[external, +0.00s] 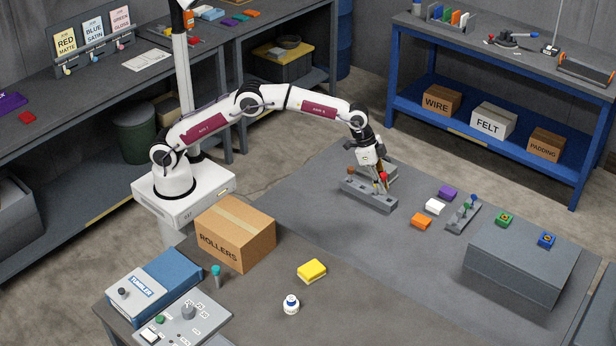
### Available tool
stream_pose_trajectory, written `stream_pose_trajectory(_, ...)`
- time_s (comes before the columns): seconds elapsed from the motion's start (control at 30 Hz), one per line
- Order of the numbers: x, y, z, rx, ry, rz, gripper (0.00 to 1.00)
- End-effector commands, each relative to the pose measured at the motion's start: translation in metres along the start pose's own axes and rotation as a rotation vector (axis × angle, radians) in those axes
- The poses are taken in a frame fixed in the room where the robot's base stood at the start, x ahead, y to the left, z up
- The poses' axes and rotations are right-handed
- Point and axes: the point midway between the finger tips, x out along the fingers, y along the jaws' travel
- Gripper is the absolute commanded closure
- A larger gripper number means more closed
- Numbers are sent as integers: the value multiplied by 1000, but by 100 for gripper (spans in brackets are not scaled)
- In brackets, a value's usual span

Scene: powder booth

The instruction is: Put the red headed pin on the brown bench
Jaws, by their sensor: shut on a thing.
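My gripper (380,187) is pointing down over a long grey block (366,196) on the grey mat. It is shut on the red headed pin (383,176), whose red head shows between the fingers. The pin's lower end is hidden, so I cannot tell whether it is still in the block. A brown headed pin (351,170) stands at the block's left end. The brown bench (365,318) shows as the bare brownish top in front and left of the mat.
The ROLLERS carton (235,233), yellow sponge (312,271), white bottle (291,304) and control panel (185,318) stand on the bench.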

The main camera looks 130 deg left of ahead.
Motion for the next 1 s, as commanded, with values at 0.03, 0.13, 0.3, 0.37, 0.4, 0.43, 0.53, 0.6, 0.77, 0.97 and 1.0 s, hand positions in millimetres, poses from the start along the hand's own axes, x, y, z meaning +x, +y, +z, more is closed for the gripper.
stream_pose_trajectory(0.03, 0, 0, 0, 6, 1, 2, 100)
stream_pose_trajectory(0.13, 0, 0, 0, 14, 1, 5, 100)
stream_pose_trajectory(0.3, 0, 0, 0, 16, 1, 5, 100)
stream_pose_trajectory(0.37, 0, 0, 0, 15, 2, 5, 100)
stream_pose_trajectory(0.4, 0, 0, 0, 15, 2, 5, 100)
stream_pose_trajectory(0.43, 0, 0, 0, 15, 1, 5, 100)
stream_pose_trajectory(0.53, 2, 0, 1, 15, 0, 6, 100)
stream_pose_trajectory(0.6, 7, 0, 3, 15, -2, 6, 100)
stream_pose_trajectory(0.77, 24, 0, 10, 14, -6, 8, 100)
stream_pose_trajectory(0.97, 42, 0, 17, 15, -4, 7, 100)
stream_pose_trajectory(1.0, 44, 0, 18, 15, -4, 7, 100)
